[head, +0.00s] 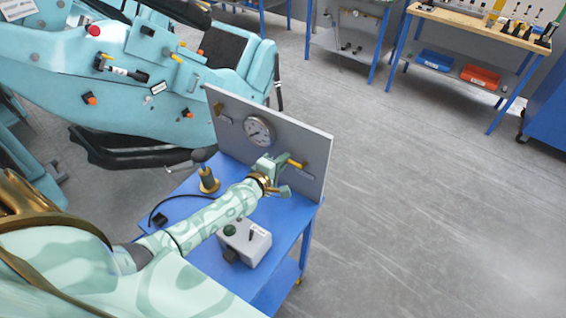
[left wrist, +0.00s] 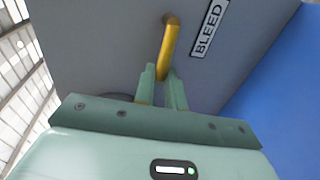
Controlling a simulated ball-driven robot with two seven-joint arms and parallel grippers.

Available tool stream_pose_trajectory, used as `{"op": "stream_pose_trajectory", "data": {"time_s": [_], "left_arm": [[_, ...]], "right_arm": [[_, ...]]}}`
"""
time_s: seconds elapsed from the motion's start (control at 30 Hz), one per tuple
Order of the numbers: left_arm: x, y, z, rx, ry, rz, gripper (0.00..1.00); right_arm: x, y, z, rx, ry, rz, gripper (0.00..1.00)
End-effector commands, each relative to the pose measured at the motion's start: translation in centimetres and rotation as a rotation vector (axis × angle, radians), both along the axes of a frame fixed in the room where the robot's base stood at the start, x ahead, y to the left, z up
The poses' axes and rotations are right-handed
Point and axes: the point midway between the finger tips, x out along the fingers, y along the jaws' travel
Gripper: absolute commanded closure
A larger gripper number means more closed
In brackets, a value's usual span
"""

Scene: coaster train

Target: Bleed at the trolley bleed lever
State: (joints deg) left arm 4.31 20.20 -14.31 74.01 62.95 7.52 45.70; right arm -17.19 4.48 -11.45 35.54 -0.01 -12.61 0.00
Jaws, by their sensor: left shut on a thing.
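The yellow bleed lever (head: 294,163) sticks out from the grey upright panel (head: 311,150) on the blue trolley (head: 185,207). In the left wrist view the lever (left wrist: 170,45) runs down from its pivot on the panel, beside the BLEED label (left wrist: 208,28). My left gripper (head: 281,162) is at the lever, its arm reaching across the trolley. In the left wrist view the gripper (left wrist: 166,78) has its fingers on both sides of the lever's lower end, shut on it. The fingers hide the lever's tip. My right gripper is not in view.
A round gauge (head: 259,130) is on the panel, left of the lever. A grey box (head: 245,243) and a dark-knobbed brass fitting (head: 208,181) stand on the trolley. A turquoise coaster car (head: 140,85) stands behind. Clear floor (head: 430,210) lies to the right.

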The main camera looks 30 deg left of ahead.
Motion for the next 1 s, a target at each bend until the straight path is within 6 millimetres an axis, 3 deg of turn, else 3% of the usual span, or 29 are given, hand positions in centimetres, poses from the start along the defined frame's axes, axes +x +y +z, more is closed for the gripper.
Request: {"op": "stream_pose_trajectory", "data": {"time_s": [0.5,0.53,0.6,0.87,1.0], "left_arm": [[-0.1,0.0,-0.2,-0.016,0.004,-0.001,1.0],[-0.1,0.0,-0.2,-0.016,0.004,-0.001,0.8],[-0.1,0.0,-0.2,-0.016,0.003,-0.001,0.66],[-0.1,0.0,-0.1,-0.016,0.002,-0.001,0.66],[-1.2,0.0,0.2,-0.016,0.003,-0.001,0.66]], "right_arm": [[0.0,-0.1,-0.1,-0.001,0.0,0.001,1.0],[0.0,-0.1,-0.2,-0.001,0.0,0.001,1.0],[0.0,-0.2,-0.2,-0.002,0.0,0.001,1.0],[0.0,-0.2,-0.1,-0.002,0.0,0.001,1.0],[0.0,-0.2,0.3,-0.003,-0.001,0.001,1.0]]}}
